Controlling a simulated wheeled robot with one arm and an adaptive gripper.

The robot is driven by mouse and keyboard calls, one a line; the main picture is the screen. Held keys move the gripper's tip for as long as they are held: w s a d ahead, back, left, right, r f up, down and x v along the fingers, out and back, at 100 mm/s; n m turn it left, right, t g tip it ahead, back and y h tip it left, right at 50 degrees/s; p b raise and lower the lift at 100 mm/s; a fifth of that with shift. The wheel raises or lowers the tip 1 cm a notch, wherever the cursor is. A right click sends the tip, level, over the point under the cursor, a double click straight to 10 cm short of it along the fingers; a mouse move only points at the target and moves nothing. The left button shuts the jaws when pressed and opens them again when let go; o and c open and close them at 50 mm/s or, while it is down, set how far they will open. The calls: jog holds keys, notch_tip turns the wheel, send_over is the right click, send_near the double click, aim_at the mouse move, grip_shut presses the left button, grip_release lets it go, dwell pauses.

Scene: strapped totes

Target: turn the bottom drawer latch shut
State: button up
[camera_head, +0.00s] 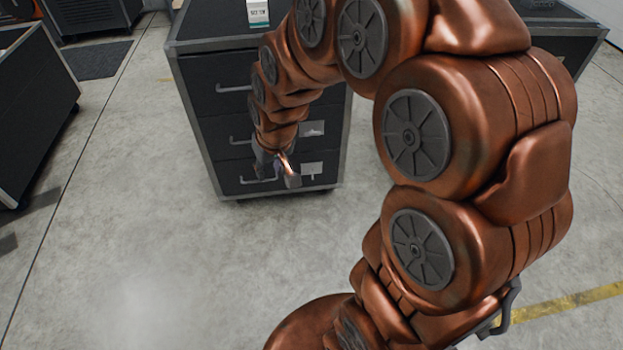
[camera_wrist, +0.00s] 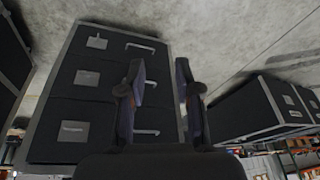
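The dark cabinet has three drawers, and its bottom drawer (camera_head: 231,174) is lowest in the head view. In the wrist view the scene is inverted, so the bottom drawer (camera_wrist: 113,52) is uppermost. Its bar handle (camera_head: 257,181) also shows in the wrist view (camera_wrist: 140,47). I cannot make out a separate latch; my gripper may hide it in the head view. My gripper (camera_head: 278,173) appears in front of the bottom drawer, right of the handle. In the wrist view my gripper (camera_wrist: 161,76) has its fingers apart with nothing between them. Contact cannot be told.
A white box (camera_head: 258,13) stands on the cabinet top. The middle drawer handle (camera_head: 240,140) and top drawer handle (camera_head: 234,88) are above. Another dark case (camera_head: 35,105) stands at left, with clear concrete floor (camera_head: 120,230) between. My arm covers much of the right side.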

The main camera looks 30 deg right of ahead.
jog(key=w+d+f+m+t+h+b, duration=0.1)
jog(key=w+d+f+t+b, duration=0.45)
jog(key=w+f, duration=0.85)
jog(key=w+d+f+m+t+h+b, duration=0.1)
jog(key=w+d+f+t+b, duration=0.1)
jog(key=w+d+f+b, duration=0.8)
jog(key=w+d+f+m+t+h+b, duration=0.1)
jog(key=d+f+t+h+b, duration=0.35)
jog(key=f, duration=0.95)
jog(key=w+d+f+m+t+h+b, duration=0.15)
jog(key=d+f+b, duration=0.6)
jog(key=f, duration=0.75)
jog(key=shift+y, duration=0.3)
jog(key=shift+s+d+b+x, duration=0.1)
jog(key=shift+d+x, duration=0.1)
jog(key=shift+x, duration=1.2)
jog(key=shift+s+d+b+x, duration=0.15)
jog(key=shift+d+x, duration=0.1)
jog(key=shift+x, duration=1.2)
jog(key=shift+s+d+b+x, duration=0.1)
jog(key=shift+d+x, duration=0.1)
jog(key=shift+x, duration=1.2)
grip_shut()
